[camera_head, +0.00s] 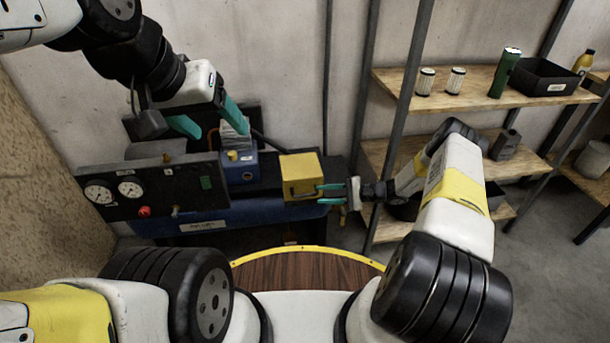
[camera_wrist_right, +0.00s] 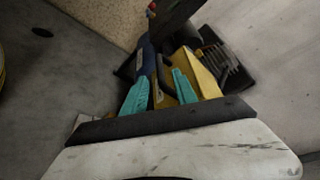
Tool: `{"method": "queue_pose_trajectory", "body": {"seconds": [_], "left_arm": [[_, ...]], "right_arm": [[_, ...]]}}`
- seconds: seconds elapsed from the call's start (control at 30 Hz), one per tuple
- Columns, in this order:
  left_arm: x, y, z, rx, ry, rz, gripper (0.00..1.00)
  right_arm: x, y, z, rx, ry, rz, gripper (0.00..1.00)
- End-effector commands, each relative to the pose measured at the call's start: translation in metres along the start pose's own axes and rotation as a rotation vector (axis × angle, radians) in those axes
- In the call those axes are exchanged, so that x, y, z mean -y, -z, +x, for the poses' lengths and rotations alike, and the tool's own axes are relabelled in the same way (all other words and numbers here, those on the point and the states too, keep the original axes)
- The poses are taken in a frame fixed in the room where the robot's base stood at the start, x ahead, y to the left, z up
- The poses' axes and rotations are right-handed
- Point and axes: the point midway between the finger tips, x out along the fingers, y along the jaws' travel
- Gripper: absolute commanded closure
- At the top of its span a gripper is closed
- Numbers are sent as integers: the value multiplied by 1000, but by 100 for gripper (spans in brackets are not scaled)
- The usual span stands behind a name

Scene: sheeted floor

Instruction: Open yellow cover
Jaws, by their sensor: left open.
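The yellow cover (camera_head: 299,168) is a box-shaped lid at the right end of a dark machine. In the right wrist view the yellow cover (camera_wrist_right: 197,72) lies just beyond the fingers, with a dark handle (camera_wrist_right: 164,74) on its face. My right gripper (camera_head: 318,193) has its teal fingers apart at the right side of the cover. The handle appears between or just beyond the fingertips; I cannot tell if they touch it. My left gripper (camera_head: 222,132) is open and empty, above the machine and left of the cover.
A gauge panel (camera_head: 145,192) with a red knob stands at the machine's left, and a blue block (camera_head: 240,168) sits beside the cover. A blue tank (camera_head: 225,218) lies below. Wooden shelves (camera_head: 470,92) with bottles and a black bin stand at right.

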Motion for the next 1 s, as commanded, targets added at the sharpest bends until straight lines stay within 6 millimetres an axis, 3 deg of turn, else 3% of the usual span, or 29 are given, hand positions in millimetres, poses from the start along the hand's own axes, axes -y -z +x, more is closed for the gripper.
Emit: {"method": "queue_pose_trajectory", "body": {"seconds": [0.4,0.8,1.0], "left_arm": [[0,0,0,0,0,0,32],[0,0,0,0,0,0,32],[0,0,0,0,0,0,32]], "right_arm": [[0,-2,63,4,-4,-1,66],[0,-1,71,2,-4,0,66],[0,-1,71,2,-4,0,100]]}}
